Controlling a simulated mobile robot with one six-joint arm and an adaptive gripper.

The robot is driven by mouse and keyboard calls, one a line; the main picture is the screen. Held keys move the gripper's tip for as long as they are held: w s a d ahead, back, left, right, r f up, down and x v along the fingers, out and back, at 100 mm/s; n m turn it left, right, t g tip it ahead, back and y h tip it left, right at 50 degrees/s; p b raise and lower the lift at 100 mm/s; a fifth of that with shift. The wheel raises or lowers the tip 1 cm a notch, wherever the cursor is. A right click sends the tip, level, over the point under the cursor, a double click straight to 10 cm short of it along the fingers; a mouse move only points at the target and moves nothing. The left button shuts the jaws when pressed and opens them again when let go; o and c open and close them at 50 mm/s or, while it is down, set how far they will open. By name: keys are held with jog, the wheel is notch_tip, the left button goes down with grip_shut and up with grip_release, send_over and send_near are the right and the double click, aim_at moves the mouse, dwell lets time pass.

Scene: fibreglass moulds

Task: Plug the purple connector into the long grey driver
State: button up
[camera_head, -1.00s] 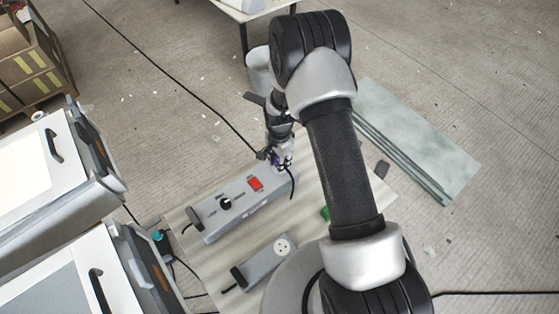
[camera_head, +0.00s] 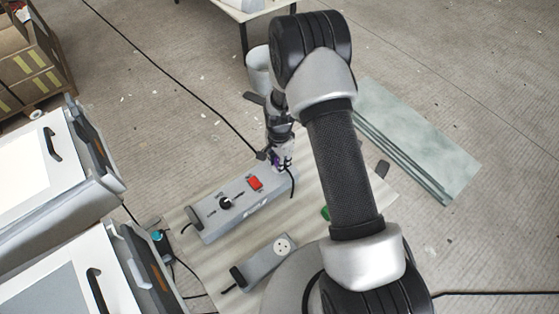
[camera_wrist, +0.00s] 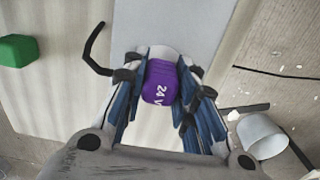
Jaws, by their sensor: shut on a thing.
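The purple connector (camera_wrist: 161,82), marked "24 V", sits between the fingers of my gripper (camera_wrist: 160,95) in the wrist view. My gripper is shut on it. The long grey driver (camera_head: 222,207), with a red switch and a black knob, lies on the work surface in the head view. My gripper (camera_head: 281,162) is at the driver's far right end. The driver's grey body (camera_wrist: 168,25) also shows just beyond the connector in the wrist view. The socket is hidden behind the connector, so I cannot tell how far the connector is in.
A shorter grey box (camera_head: 262,262) with a round socket lies nearer. A green block (camera_wrist: 17,50) is off to the left in the wrist view. A pale bucket (camera_wrist: 262,136) stands on the floor. Glass-like sheets (camera_head: 415,140) lie to the right. White cabinets (camera_head: 50,170) stand at left.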

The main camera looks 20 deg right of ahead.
jog(key=shift+f, duration=0.2)
jog(key=o, duration=1.1)
jog(key=shift+c, duration=0.2)
notch_tip(320, 180, up, 12)
